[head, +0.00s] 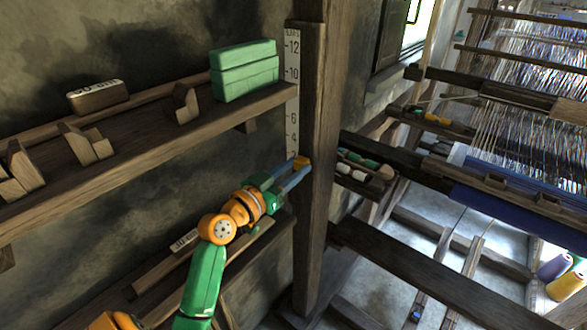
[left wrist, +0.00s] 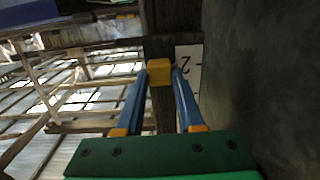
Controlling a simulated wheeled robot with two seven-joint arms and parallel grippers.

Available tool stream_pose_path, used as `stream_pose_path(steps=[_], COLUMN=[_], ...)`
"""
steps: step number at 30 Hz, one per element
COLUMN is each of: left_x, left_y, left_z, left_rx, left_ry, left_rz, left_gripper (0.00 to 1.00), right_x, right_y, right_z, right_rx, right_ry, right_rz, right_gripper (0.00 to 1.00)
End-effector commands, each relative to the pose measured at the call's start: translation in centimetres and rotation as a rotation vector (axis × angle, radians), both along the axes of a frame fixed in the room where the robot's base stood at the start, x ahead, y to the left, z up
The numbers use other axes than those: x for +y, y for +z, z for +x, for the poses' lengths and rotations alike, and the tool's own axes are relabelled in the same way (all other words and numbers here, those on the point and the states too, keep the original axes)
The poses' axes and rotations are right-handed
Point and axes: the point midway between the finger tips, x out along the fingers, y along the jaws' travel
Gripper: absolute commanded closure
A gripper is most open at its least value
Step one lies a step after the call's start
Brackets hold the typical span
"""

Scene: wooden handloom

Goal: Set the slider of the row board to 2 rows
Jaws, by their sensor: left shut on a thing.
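The row board (head: 292,90) is a pale upright strip with dark numbers, fixed at the left side of a wooden post. Its slider (head: 303,162) is a small yellow-orange block low on the board, close to the figure 2. My left gripper (head: 299,168) has its blue fingers shut on the slider. In the left wrist view the slider (left wrist: 159,72) sits between the two fingertips (left wrist: 159,80), and the 2 shows on the board (left wrist: 189,66) just right of it, about level. The fingers hide part of the board's low end. My right gripper is not in view.
A wooden shelf (head: 150,142) on the left wall carries green boxes (head: 244,70) and wooden blocks, above my left arm. A lower shelf (head: 150,275) lies behind the arm. The loom's beams (head: 440,275) and a small tray of spools (head: 362,176) are right of the post (head: 313,230).

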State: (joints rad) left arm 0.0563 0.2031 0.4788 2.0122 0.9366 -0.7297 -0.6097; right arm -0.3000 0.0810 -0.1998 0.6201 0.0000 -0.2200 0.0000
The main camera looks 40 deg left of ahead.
Motion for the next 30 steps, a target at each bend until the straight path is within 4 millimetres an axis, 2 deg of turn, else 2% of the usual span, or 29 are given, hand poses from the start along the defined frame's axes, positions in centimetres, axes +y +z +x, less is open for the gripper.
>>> stream_pose_path(steps=[1,3,4,13,23,30], left_x=[0.0,0.0,0.0,0.0,0.5,0.5], left_y=[0.0,0.1,0.1,0.0,-0.4,0.0], left_z=[0.0,0.0,0.0,-0.2,-6.2,-7.0], left_rx=[0.001,0.001,0.0,0.001,0.002,0.001], left_ry=[-0.001,0.0,0.0,0.0,0.0,-0.001], left_rz=[-0.001,-0.001,0.0,0.0,0.002,0.0], left_gripper=[0.58,0.39,0.32,0.32,0.32,0.32], right_x=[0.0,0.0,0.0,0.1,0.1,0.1], right_y=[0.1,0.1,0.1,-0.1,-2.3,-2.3], right_z=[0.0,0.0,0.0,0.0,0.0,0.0], right_rx=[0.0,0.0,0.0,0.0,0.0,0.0], right_ry=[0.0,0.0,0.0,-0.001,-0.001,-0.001], right_rz=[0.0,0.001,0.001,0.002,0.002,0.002], right_gripper=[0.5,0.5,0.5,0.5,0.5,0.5])
